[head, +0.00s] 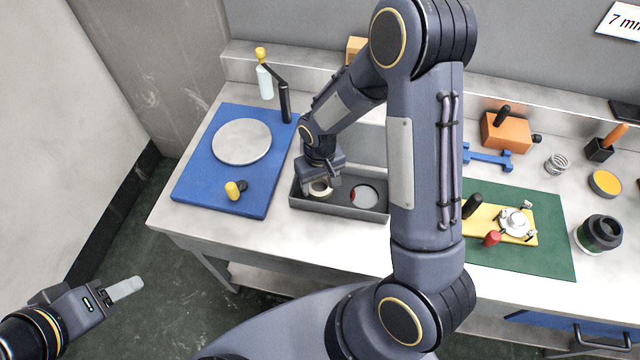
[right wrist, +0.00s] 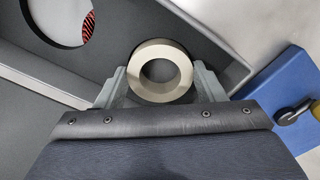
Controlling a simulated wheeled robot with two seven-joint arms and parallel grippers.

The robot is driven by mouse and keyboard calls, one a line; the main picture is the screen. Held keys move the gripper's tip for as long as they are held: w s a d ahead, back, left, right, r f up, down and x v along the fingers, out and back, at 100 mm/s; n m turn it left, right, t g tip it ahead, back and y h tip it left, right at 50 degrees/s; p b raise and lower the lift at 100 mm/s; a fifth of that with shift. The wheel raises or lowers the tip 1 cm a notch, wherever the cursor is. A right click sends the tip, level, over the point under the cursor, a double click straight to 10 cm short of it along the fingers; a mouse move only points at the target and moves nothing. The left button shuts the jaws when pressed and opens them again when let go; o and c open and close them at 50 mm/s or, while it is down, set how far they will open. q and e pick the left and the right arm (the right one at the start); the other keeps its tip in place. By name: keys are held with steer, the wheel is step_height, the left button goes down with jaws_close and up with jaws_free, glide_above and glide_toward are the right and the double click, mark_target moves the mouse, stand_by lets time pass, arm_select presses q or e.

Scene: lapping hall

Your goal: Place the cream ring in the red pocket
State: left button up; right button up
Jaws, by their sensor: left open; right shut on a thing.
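My right gripper (head: 321,184) is shut on the cream ring (head: 314,193), above the left part of the grey tray (head: 338,208). In the right wrist view the ring (right wrist: 160,47) sits between the two fingers with its hole facing the camera. The round pocket (head: 364,194) is in the tray to the right of the ring; it shows a pale inside with red at its left edge. In the right wrist view the pocket (right wrist: 60,18) is at the upper left, with hatched red (right wrist: 89,27) at its side. My left gripper (head: 126,288) is open and empty, away from the bench.
A blue board (head: 205,192) with a grey disc (head: 241,141) and a yellow-knobbed part (head: 233,190) lies left of the tray. A green mat (head: 550,250) with a yellow plate lies right. My right arm hides part of the bench between tray and mat.

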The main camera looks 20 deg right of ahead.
steer(key=shift+s+f+b, duration=0.1)
steer(key=shift+f+b, duration=0.2)
steer(key=shift+s+f+b, duration=0.35)
steer(key=shift+f+b, duration=0.1)
steer(key=shift+b, duration=0.05)
steer(key=o, duration=1)
steer(key=shift+r+p, duration=0.55)
steer(key=shift+p, duration=0.1)
steer(key=shift+o, duration=0.6)
steer(key=shift+w+r, duration=0.3)
step_height(320, 180, up, 11)
steer(key=s+r+m+t+y, duration=0.1)
steer(key=s+r+t+y, duration=0.1)
steer(key=s+r, duration=0.3)
steer(key=s+r+m+t+y, duration=0.1)
steer(key=s+r+t, duration=0.2)
steer(key=s, duration=1)
step_height(320, 180, up, 3)
steer(key=shift+s+f+t+y, duration=0.15)
steer(key=shift+s+t+y, duration=0.15)
steer(key=shift+y, duration=0.1)
